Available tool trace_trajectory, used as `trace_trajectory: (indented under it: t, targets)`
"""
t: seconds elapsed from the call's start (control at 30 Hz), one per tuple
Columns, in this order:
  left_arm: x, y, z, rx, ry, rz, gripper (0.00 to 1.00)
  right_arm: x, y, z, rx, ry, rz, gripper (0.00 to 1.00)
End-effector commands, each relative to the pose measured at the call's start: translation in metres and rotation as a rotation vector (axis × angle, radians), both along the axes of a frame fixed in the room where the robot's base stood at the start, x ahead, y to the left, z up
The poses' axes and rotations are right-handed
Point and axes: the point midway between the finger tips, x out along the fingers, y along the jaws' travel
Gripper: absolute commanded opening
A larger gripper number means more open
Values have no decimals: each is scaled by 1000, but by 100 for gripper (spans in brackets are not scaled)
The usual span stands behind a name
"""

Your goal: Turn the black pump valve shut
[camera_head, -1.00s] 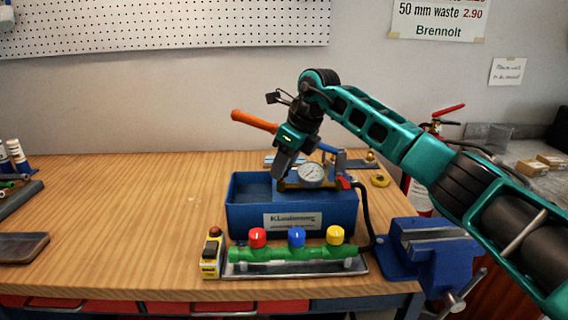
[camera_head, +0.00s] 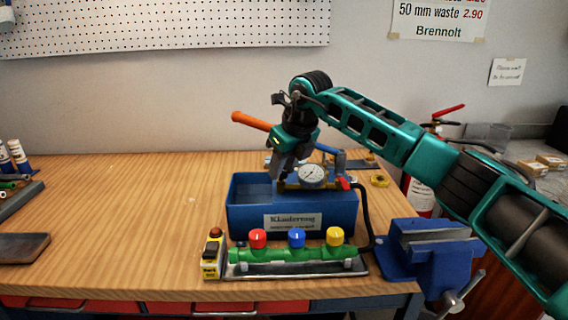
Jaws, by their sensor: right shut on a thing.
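The test pump is a blue tank (camera_head: 245,213) on the bench, with a white-faced pressure gauge (camera_head: 313,175), a brass-coloured body, an orange-handled lever (camera_head: 251,121) and a red-handled lever (camera_head: 344,184). My right gripper (camera_head: 279,178) points down at the pump body, just left of the gauge. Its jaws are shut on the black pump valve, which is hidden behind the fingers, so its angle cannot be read. My left gripper is not in view.
In front of the tank lies a green manifold (camera_head: 275,254) with red, blue and yellow caps on a tray. A yellow device (camera_head: 212,256) stands beside it. A blue vise (camera_head: 430,250) is at the right. A black hose runs down the tank's right side. The bench's left middle is clear.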

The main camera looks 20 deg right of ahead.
Motion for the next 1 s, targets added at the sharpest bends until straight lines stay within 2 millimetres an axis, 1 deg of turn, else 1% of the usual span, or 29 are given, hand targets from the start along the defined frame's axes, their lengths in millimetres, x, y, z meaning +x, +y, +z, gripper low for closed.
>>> trace_trajectory:
  t: [0.23, 0.7, 1.0]
  targets:
    - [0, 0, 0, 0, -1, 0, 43, 0, 2, 1, -2, -3, -233, 3]
    - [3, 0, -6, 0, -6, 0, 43, 0, 7, 1, 0, -3, -679, 3]
    - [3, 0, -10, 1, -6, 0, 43, 1, 8, 1, 0, -3, -917, 3]
